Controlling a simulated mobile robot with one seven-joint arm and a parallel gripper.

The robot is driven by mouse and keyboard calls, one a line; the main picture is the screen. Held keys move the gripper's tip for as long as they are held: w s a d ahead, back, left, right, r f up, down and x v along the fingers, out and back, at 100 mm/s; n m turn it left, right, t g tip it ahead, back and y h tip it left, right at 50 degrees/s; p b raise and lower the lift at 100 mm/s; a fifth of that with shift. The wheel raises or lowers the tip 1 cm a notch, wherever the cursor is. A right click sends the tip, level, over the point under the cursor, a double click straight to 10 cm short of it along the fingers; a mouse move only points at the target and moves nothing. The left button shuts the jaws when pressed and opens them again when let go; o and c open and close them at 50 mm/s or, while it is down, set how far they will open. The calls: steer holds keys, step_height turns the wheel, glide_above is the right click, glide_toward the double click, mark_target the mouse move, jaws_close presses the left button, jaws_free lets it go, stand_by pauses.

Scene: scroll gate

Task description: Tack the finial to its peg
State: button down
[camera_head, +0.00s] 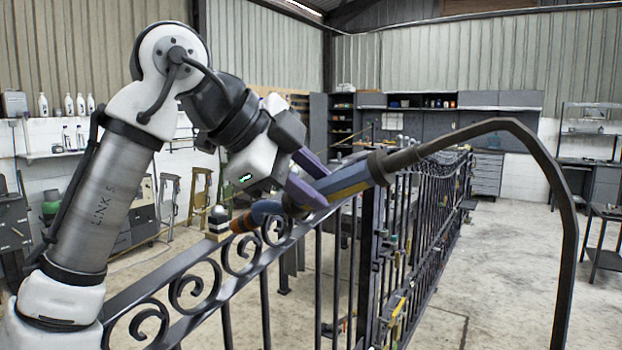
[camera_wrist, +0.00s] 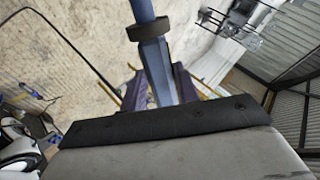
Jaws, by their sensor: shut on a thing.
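My gripper (camera_head: 312,178) has its purple fingers closed on the blue and yellow handle of a torch-like tool (camera_head: 345,181). The tool lies aslant above the gate's scrolled top rail. Its orange tip (camera_head: 238,223) points down to the left, and a dark hose leaves its other end. A small domed piece with dark and pale bands (camera_head: 218,220), perhaps the finial, shows just left of the tip. I cannot tell whether they touch. The peg cannot be made out. In the wrist view the blue handle (camera_wrist: 154,60) with its dark collar runs between the fingers.
The black iron gate (camera_head: 190,285) with scrolls runs from lower left towards the back right. The dark hose (camera_head: 560,190) arches over and down on the right. Benches and cabinets (camera_head: 490,135) line the far wall. The concrete floor at right is mostly clear.

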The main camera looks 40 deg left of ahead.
mark_target(373, 157)
steer(key=shift+a, duration=0.25)
steer(key=shift+a+f, duration=0.2)
steer(key=shift+a, duration=0.1)
steer(key=shift+p, duration=0.45)
stand_by(0.4)
steer(key=shift+w+d+r+p, duration=0.1)
steer(key=shift+d+r+p, duration=0.45)
steer(key=shift+d, duration=0.95)
steer(key=shift+w+d+r+p, duration=0.1)
steer(key=shift+d+r, duration=0.8)
steer(key=shift+d, duration=0.55)
steer(key=shift+w+d+r+p, duration=0.1)
steer(key=shift+d+r+p, duration=0.45)
steer(key=shift+d, duration=0.95)
steer(key=shift+r, duration=0.15)
